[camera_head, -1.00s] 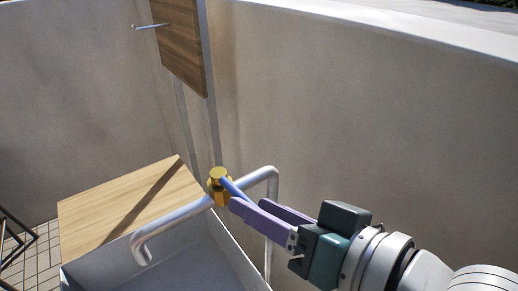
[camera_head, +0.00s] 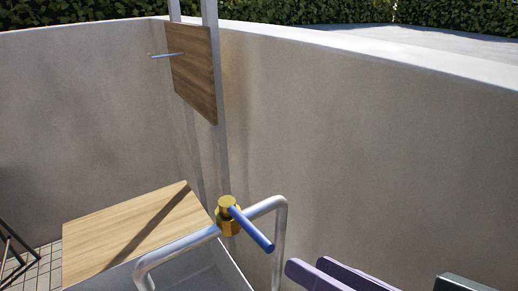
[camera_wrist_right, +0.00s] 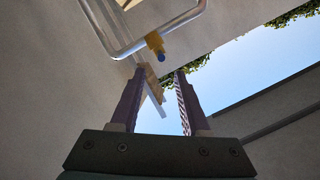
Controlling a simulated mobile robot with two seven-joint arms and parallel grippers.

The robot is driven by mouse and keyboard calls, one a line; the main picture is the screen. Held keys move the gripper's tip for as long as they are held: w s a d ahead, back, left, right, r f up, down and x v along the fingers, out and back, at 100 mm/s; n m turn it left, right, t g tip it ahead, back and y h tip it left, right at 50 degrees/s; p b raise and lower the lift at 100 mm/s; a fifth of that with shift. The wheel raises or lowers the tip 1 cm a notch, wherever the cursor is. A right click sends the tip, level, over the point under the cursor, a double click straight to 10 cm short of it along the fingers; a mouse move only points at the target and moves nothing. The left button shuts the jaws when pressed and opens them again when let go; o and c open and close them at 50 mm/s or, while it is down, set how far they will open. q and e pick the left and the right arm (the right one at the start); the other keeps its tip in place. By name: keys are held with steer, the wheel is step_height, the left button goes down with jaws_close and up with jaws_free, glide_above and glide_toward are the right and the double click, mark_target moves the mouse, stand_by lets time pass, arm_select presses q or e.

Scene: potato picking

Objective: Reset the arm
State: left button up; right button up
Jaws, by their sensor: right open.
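My right gripper (camera_head: 308,268) is at the lower right of the head view, with purple fingers spread apart. It is clear of the blue handle (camera_head: 252,230) of the brass valve (camera_head: 228,216), which sits on a bent metal pipe (camera_head: 180,244). In the right wrist view, the two fingers of the gripper (camera_wrist_right: 163,75) stand apart with nothing between them. The brass valve (camera_wrist_right: 154,42) and the blue handle end (camera_wrist_right: 161,58) show beyond the fingertips. My left gripper is not in view.
A wooden board (camera_head: 120,232) lies beside a grey basin (camera_head: 195,272) under the pipe. A wooden panel with a metal rod (camera_head: 195,75) hangs on a post. Tall beige walls (camera_head: 350,130) close off the corner. Free space lies right of the valve.

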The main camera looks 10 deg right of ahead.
steer(key=s+d+f+n+g+h, duration=0.3)
steer(key=s+d+f+g+h, duration=0.2)
steer(key=s+d+g+h, duration=0.45)
step_height(320, 180, up, 22)
steer(key=s+t+y+p, duration=0.1)
steer(key=y+p, duration=0.1)
steer(key=p, duration=1.9)
steer(key=shift+a+f, duration=0.2)
steer(key=shift+a, duration=0.25)
steer(key=shift+f, duration=0.1)
